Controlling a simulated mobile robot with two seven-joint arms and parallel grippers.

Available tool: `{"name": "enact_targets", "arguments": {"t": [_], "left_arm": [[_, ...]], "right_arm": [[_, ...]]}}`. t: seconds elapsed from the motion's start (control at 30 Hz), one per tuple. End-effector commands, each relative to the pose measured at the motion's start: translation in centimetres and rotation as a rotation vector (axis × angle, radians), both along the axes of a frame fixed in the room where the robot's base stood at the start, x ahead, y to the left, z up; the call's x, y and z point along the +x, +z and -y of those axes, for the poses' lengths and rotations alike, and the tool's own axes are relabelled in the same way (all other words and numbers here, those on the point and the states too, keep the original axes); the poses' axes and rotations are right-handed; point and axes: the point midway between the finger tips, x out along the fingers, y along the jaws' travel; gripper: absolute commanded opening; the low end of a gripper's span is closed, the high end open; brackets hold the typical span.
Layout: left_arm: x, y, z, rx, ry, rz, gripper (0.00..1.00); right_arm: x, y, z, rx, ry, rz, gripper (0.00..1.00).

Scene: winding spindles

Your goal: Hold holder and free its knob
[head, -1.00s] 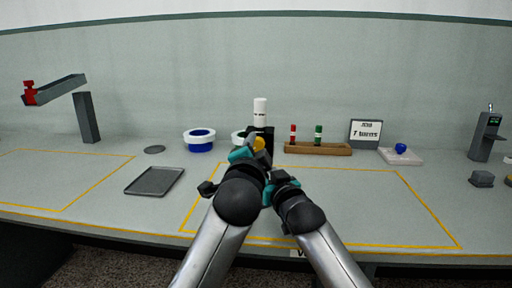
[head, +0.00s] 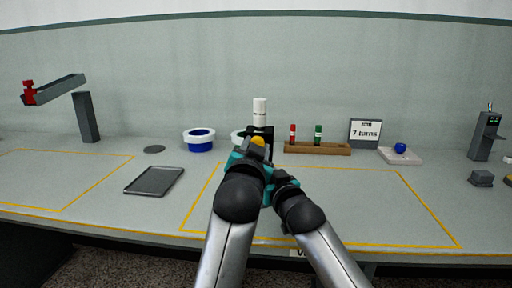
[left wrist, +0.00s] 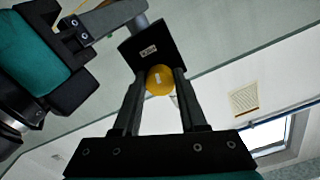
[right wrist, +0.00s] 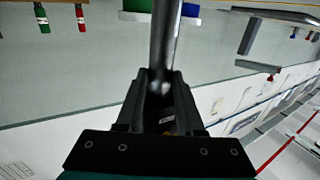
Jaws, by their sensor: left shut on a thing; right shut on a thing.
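The holder (head: 268,131) is a dark block with a white cylinder (head: 260,110) above it, in the middle of the head view. Its round yellow knob (left wrist: 160,80) sits between my left fingertips in the left wrist view, against the dark block. My left gripper (head: 257,145) is shut on the knob. My right gripper (right wrist: 160,82) is shut on the holder's grey post (right wrist: 165,40); the post runs up between its fingers. My arms hide the holder's lower part in the head view.
A white and blue round container (head: 199,140) and a grey tray (head: 154,181) are left of the holder. A wooden rack (head: 317,149) with red and green pieces stands right of it. A sign reading 7 turns (head: 366,132) is behind. The front right table area is clear.

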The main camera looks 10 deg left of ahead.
Motion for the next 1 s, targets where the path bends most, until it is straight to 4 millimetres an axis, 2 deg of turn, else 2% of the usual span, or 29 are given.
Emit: {"name": "enact_targets", "arguments": {"t": [0.03,0.47,0.5,0.73,1.0], "left_arm": [[-0.12,0.53,0.37,-0.011,-0.009,0.013,0.0],[-0.12,0.58,0.35,-0.017,-0.009,0.016,0.0],[-0.12,0.59,0.36,-0.016,-0.009,0.016,0.45],[-0.05,0.3,0.18,-0.014,-0.005,0.009,0.71],[-0.02,0.22,0.07,-0.013,-0.002,0.005,0.72]], "right_arm": [[-0.12,-1.1,-0.15,-0.009,0.001,-0.022,0.0],[-0.12,-1.1,-0.16,-0.009,0.001,-0.022,0.0],[-0.12,-1.1,-0.16,-0.009,0.001,-0.022,0.0],[-0.1,-1.11,-0.13,-0.008,0.001,-0.023,0.0],[-0.09,-1.12,-0.08,-0.007,0.0,-0.023,0.0]]}}
